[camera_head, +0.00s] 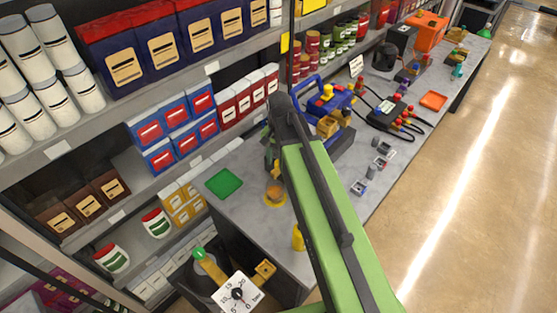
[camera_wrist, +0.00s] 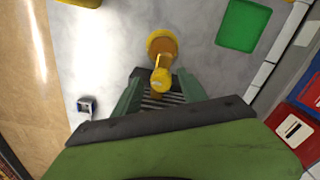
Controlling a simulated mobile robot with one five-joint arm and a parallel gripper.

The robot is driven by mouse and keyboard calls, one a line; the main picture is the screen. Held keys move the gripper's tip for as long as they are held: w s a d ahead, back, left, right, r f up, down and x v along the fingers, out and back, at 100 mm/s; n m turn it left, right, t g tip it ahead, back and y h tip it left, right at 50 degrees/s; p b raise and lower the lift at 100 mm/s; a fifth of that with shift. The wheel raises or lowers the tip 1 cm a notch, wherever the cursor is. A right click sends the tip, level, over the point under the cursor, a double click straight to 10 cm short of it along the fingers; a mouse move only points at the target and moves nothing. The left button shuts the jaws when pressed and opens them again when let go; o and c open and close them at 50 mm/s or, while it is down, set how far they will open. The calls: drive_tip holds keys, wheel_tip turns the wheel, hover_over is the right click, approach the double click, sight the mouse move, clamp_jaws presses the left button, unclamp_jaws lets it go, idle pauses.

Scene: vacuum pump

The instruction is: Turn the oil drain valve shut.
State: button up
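A blue vacuum pump (camera_head: 338,108) with yellow and brass-coloured fittings stands on the grey bench, partly behind my arm. I cannot clearly make out which fitting is the oil drain valve. My gripper shows in the wrist view (camera_wrist: 158,76) with its two fingers spread apart. A yellow stem-like part (camera_wrist: 161,80) appears between them, with gaps on both sides; contact is not visible. A round yellow part (camera_wrist: 161,43) shows beyond it, and a round yellow-orange item (camera_head: 275,194) lies on the bench in the head view.
A green tray (camera_head: 223,183) lies on the bench, also in the wrist view (camera_wrist: 243,24). A gauge (camera_head: 238,293) with yellow fittings stands in front. Shelves line the left; the floor at right is clear.

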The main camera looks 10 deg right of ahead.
wheel_tip(320, 180, up, 17)
drive_tip(key=p, duration=1.7)
drive_tip(key=shift+r, duration=0.2)
